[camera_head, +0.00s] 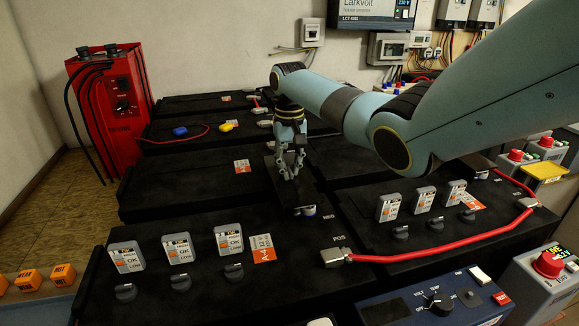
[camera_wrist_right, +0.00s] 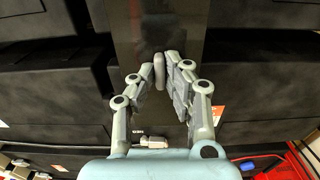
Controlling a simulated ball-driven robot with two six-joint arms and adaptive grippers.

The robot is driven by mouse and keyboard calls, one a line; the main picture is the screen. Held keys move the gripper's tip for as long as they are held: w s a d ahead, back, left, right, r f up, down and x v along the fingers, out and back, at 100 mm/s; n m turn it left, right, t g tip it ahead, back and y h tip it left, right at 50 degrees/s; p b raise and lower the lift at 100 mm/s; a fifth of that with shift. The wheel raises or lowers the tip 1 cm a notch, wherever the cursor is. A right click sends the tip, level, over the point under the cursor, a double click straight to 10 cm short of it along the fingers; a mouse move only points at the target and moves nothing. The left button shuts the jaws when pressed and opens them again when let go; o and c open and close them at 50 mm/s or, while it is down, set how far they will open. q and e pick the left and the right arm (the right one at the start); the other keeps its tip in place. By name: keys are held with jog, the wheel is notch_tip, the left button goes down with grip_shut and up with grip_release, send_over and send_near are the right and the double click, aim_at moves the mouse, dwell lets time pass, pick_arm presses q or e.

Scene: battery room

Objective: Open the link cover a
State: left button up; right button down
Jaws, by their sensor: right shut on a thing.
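The link cover (camera_head: 304,195) is a dark, narrow plate lying lengthwise across the black batteries in the middle of the head view. It also shows as a dark glossy strip in the right wrist view (camera_wrist_right: 135,35). My right gripper (camera_head: 290,172) points down over the cover. In the wrist view its fingers (camera_wrist_right: 163,75) are closed around a small grey upright handle (camera_wrist_right: 159,70) on the cover. The gripper hides most of the handle in the head view. The cover appears to lie flat over what is under it. My left gripper is not in view.
Black batteries carry grey gauges (camera_head: 229,240) and dark knobs. A red cable (camera_head: 440,250) runs from the POS terminal (camera_head: 337,257) to the right. A red charger (camera_head: 105,100) stands at the back left. A blue meter (camera_head: 435,300) is in front.

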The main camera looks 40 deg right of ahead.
jog(key=shift+a, duration=0.1)
jog(key=w+a+p, duration=0.1)
jog(key=w+a, duration=0.4)
jog(key=a, duration=0.4)
jog(key=c, duration=1.4)
grip_release()
notch_tip(320, 180, up, 12)
jog(key=shift+r, duration=0.1)
